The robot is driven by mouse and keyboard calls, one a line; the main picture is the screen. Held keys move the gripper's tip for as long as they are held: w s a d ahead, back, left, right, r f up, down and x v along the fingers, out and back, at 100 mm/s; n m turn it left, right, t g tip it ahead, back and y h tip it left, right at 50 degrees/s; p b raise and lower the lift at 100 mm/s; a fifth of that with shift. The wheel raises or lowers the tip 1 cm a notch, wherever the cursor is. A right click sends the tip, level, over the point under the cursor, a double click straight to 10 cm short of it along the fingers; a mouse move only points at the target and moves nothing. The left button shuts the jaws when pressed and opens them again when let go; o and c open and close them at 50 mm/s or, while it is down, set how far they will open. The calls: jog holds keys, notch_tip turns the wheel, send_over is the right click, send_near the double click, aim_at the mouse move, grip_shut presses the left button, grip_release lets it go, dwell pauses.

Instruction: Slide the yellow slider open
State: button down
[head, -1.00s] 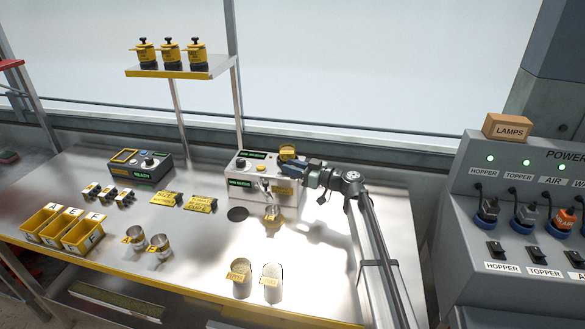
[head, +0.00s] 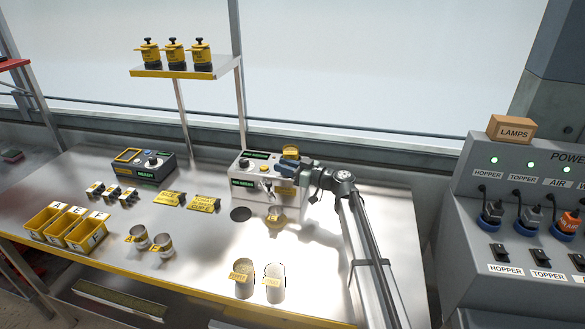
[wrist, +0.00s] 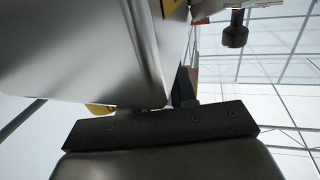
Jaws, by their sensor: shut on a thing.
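The pale machine box (head: 242,172) with green displays stands at the back middle of the bench. A yellow piece that looks like the yellow slider (head: 285,187) shows at its right front, just below my gripper (head: 289,167). My gripper is shut at the right end of the box, apparently on the slider. The fingertips and the exact contact are hidden. In the wrist view a large grey metal surface fills the upper left, with a small yellow edge (wrist: 100,109) near the dark gripper part.
Another yellow piece (head: 290,152) shows behind my gripper. Two cylinders (head: 244,280) stand at the front edge. The grey power console (head: 515,240) is at the right.

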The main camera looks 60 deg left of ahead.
jog(key=c, duration=1)
grip_release()
jog(key=shift+s+a, duration=0.15)
jog(key=v, duration=1.3)
jog(key=shift+w+d, duration=0.2)
jog(key=shift+d, duration=0.15)
